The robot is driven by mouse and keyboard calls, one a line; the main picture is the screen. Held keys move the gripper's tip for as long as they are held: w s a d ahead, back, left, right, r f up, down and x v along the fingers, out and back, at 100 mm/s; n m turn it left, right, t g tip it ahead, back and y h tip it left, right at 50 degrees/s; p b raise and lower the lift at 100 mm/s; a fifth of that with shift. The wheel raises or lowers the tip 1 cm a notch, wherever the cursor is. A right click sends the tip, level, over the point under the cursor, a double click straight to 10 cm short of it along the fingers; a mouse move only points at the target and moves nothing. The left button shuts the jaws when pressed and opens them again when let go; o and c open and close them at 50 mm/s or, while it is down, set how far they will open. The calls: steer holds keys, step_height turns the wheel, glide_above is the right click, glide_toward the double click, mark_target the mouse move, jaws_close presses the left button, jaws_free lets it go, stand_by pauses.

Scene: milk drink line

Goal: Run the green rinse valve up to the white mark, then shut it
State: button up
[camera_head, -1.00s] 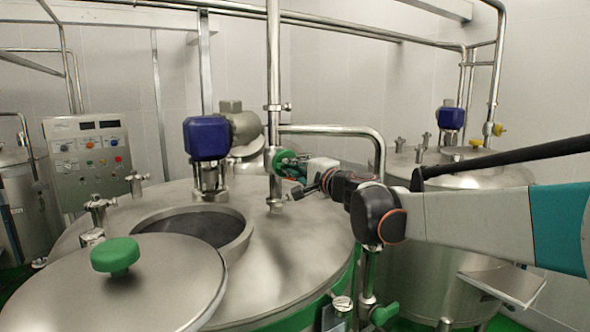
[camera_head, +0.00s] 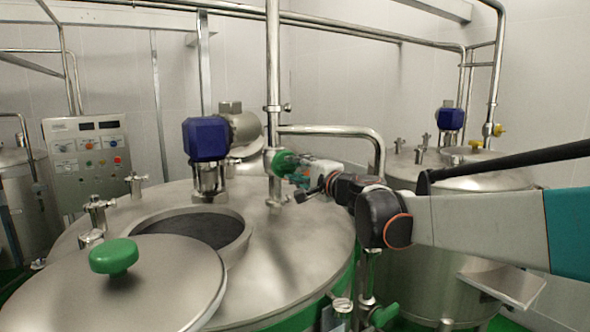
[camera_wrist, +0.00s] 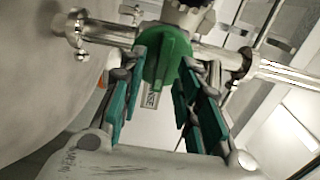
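The green rinse valve (camera_head: 285,162) sits on the vertical pipe over the large tank lid. In the wrist view its green handle (camera_wrist: 168,58) fills the space around my fingertips, with a small label ending in "NSE" below it. I cannot make out a white mark in either view.
The steel tank (camera_head: 295,235) lies below my gripper, with an open round hatch and a lid (camera_head: 130,290) with a green knob at left. A blue motor (camera_head: 206,138) and a bent pipe (camera_head: 340,131) stand close by. A control panel (camera_head: 88,155) is at far left.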

steer(key=v, duration=1.1)
steer(key=shift+w, duration=0.1)
steer(key=s+d+f+n+g+h, duration=0.1)
steer(key=s+f+n+g+h, duration=0.2)
steer(key=s+f, duration=0.45)
steer(key=s+d+f+n+g, duration=0.2)
steer(key=s+f+n, duration=0.3)
steer(key=s, duration=0.6)
steer(key=s+d+f+n+g+h, duration=0.3)
steer(key=s+d+f+h, duration=0.4)
steer(key=s+d+f, duration=0.7)
step_height(320, 180, down, 28)
steer(key=a+b, duration=0.2)
steer(key=b, duration=2.7)
steer(key=shift+s+r, duration=0.15)
